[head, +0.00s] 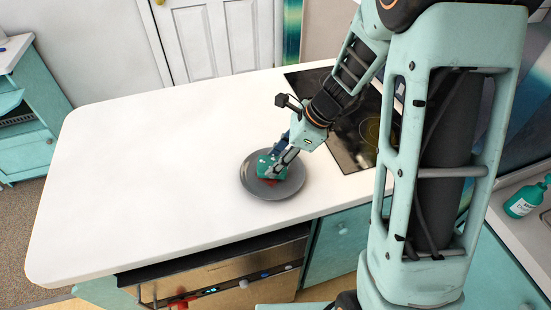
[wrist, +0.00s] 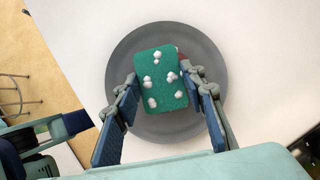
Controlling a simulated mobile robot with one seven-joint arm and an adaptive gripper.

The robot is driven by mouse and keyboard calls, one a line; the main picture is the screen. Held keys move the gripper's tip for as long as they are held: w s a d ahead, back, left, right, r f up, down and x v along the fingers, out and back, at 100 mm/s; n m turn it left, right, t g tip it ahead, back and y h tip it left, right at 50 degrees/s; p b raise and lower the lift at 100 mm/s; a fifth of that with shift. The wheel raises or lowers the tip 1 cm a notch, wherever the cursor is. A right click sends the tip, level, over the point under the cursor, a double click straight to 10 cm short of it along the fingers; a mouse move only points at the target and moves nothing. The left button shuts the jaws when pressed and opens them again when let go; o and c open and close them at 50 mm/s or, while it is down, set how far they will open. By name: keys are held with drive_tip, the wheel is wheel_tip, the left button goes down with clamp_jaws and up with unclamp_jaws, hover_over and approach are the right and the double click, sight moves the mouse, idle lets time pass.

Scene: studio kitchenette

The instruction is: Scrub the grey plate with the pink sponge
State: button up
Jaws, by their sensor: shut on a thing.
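The grey plate (head: 256,190) lies on the white counter; it also shows in the wrist view (wrist: 125,60). My gripper (head: 277,165) is over the plate, shut on a sponge (head: 264,166). In the wrist view the sponge (wrist: 162,90) is green on its visible face, with several white foam blobs; I see no pink on it. My gripper's fingers (wrist: 165,92) are on its left and right sides. A reddish patch (wrist: 183,59) shows beside the sponge's upper right edge, partly hidden. I cannot tell whether the sponge touches the plate.
A black cooktop (head: 345,150) lies right of the plate. An oven (head: 225,278) is below the counter's front edge. A green bottle (head: 524,201) stands at the far right near the sink. The white counter (head: 150,160) is clear to the left.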

drive_tip(key=shift+f+b, duration=0.6)
drive_tip(key=shift+f, duration=0.2)
